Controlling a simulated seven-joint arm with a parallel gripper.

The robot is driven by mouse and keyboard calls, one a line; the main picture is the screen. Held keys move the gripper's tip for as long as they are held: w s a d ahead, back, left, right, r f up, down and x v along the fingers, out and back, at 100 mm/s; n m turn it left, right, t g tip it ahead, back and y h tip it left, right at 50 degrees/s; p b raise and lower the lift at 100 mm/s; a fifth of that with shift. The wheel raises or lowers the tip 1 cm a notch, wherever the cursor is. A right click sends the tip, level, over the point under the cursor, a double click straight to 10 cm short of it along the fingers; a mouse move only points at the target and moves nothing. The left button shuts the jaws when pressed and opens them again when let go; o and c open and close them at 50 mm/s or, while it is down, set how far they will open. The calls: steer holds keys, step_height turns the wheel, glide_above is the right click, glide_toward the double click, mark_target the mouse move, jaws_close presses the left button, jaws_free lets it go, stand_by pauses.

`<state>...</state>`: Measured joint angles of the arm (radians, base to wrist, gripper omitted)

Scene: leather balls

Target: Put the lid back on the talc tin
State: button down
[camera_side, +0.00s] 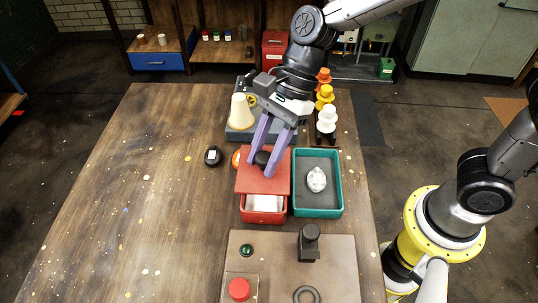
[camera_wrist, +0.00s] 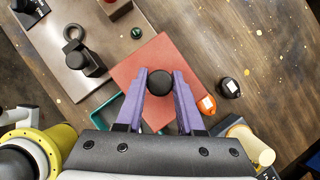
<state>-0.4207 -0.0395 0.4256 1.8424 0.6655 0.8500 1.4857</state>
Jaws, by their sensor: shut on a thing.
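The lid (camera_side: 247,183) is a flat red square with a black knob (camera_side: 262,158). My gripper (camera_side: 262,166) has its purple fingers shut on the knob. In the wrist view the knob (camera_wrist: 160,82) sits between the fingertips and the lid (camera_wrist: 140,72) spreads around it. The red talc tin (camera_side: 263,217) shows below the lid in the side view, with white contents (camera_side: 264,202) visible at its front. The lid hides the tin's rear part and is offset to the back and left. I cannot tell whether lid and tin touch. The wrist view hides the tin.
A teal tray (camera_side: 339,190) with a white lump (camera_side: 317,179) stands right of the tin. A brown board (camera_side: 340,262) with a black post (camera_side: 309,244) is in front. The table's left side is clear.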

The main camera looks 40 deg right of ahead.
steer(key=shift+f, duration=3.05)
steer(key=shift+f, duration=0.15)
jaws_free()
stand_by(0.3)
steer(key=shift+r, duration=3.5)
